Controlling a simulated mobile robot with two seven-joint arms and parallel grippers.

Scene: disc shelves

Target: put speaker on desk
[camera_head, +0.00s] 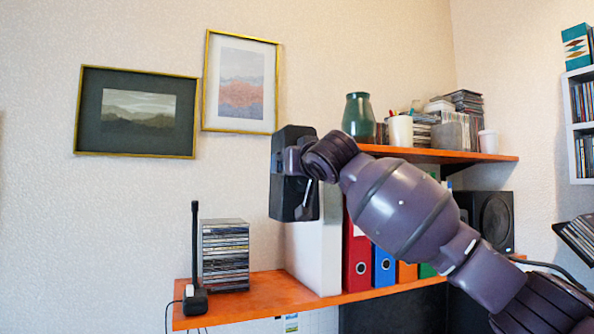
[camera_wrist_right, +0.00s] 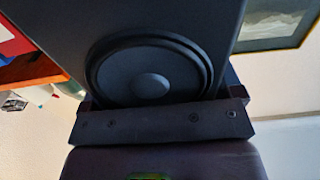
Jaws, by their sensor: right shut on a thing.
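A black speaker (camera_head: 287,202) is held up in front of the wall by my right gripper (camera_head: 303,165), above the lower orange surface. Its round cone (camera_wrist_right: 150,75) fills much of the right wrist view, close against the dark gripper bar (camera_wrist_right: 165,122). The gripper is shut on the speaker; its fingertips are mostly hidden. A second black speaker (camera_head: 495,212) stands at the right under the upper shelf, partly behind my arm. The lower orange surface (camera_head: 265,293), perhaps the desk, runs below. My left gripper is not in view.
A CD stack (camera_head: 225,255) and a black upright device (camera_head: 195,295) stand on the left of the lower surface. A white upright block (camera_head: 318,250) and coloured binders (camera_head: 357,262) fill its middle. The upper shelf (camera_head: 505,157) holds a green vase (camera_head: 359,116), cups and discs.

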